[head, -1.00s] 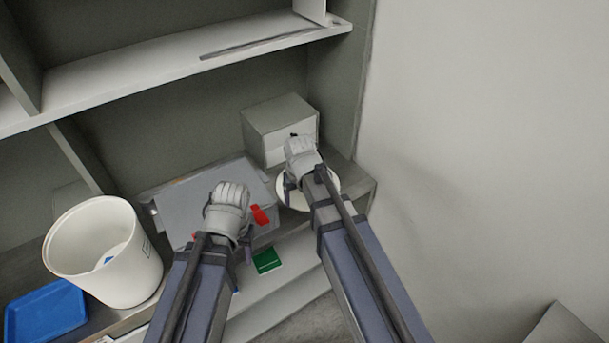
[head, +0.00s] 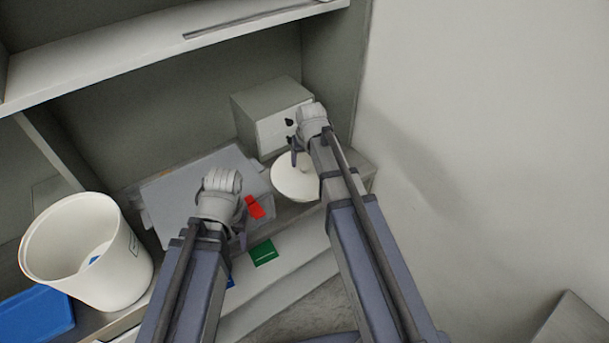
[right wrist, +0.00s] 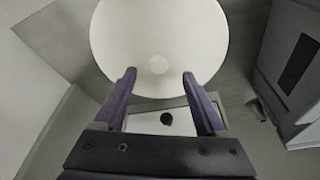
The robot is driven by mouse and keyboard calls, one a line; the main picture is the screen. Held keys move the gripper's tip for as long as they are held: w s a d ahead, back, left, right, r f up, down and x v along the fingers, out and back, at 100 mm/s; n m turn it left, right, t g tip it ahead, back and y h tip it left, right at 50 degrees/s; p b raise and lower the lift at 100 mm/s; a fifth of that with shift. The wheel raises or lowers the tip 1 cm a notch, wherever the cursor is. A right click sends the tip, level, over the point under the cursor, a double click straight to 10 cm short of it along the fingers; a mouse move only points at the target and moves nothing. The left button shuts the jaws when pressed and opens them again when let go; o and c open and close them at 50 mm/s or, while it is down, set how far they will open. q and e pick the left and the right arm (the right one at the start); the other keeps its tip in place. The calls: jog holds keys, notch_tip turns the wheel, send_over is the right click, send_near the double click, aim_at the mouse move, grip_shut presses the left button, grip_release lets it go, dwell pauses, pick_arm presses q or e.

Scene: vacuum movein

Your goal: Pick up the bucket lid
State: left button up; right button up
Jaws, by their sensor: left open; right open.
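The bucket lid is a white round disc (head: 295,179) with a small central knob, lying on the shelf in front of a grey box. In the right wrist view the lid (right wrist: 158,30) fills the upper middle. My right gripper (head: 295,152) is open at the lid's far right side in the head view. In the right wrist view, its two spread purple fingers (right wrist: 158,82) lie over the near part of the lid, with the knob between and just beyond their tips. Contact cannot be told. My left gripper (head: 238,232) is open, left of the lid. The white bucket (head: 125,265) stands at far left.
The grey box (head: 268,110) with dark knobs stands close behind my right gripper. A large grey flat-topped bin (head: 180,185) with a red latch lies left of the lid. A green piece (head: 263,252) and a blue tray (head: 35,318) are nearby. A wall closes the right.

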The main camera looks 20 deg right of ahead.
aim_at(305, 167)
jog(key=shift+b+x, duration=2.45)
jog(key=shift+x, duration=0.2)
jog(key=shift+w+d+r, duration=0.1)
jog(key=shift+w+r, duration=0.05)
grip_shut()
